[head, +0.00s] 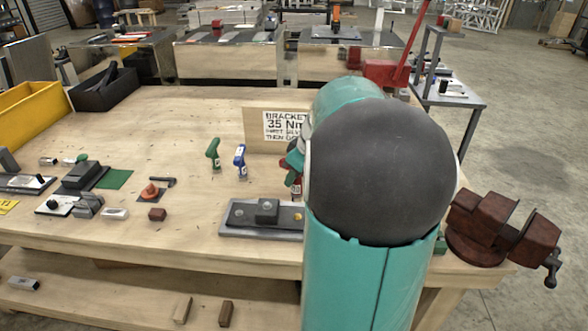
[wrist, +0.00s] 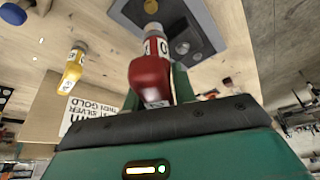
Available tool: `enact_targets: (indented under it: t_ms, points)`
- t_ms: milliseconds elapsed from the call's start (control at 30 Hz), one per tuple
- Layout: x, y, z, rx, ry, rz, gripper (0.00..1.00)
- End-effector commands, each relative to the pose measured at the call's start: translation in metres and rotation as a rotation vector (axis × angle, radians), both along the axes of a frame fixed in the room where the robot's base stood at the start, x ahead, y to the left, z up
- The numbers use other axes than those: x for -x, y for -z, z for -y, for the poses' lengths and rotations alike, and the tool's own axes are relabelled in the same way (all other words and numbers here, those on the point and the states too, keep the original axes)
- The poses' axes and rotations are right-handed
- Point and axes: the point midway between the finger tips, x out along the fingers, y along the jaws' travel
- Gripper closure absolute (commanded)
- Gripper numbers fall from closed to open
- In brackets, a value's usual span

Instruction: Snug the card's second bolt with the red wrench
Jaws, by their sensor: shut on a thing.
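My gripper (wrist: 156,88) is shut on the red wrench (wrist: 150,74), whose grey tip points away from me in the wrist view. In the head view, my gripper (head: 292,164) and the red wrench (head: 296,184) are mostly hidden behind my arm, above the bracket plate's right end. The grey bracket plate (head: 240,232) carries a dark block (head: 267,210). It shows in the wrist view as a dark plate (wrist: 226,22) with a round silver bolt head (wrist: 182,47). I cannot tell whether the wrench touches a bolt. The card (head: 283,124) reads "BRACKET 35 Nm", with silver first and then gold.
A green wrench (head: 213,154) and a blue wrench (head: 240,161) stand left of my arm. A yellow wrench (wrist: 73,65) shows in the wrist view. A red vise (head: 490,228) sits at the bench's right corner.

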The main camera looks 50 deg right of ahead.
Motion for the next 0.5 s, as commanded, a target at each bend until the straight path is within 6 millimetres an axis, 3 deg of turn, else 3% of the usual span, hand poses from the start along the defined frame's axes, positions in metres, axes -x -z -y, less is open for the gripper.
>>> enact_targets:
  t_ms: [500]
  points:
    - [0.0056, -0.0017, -0.0047, 0.002, -0.001, 0.002, 1.0]
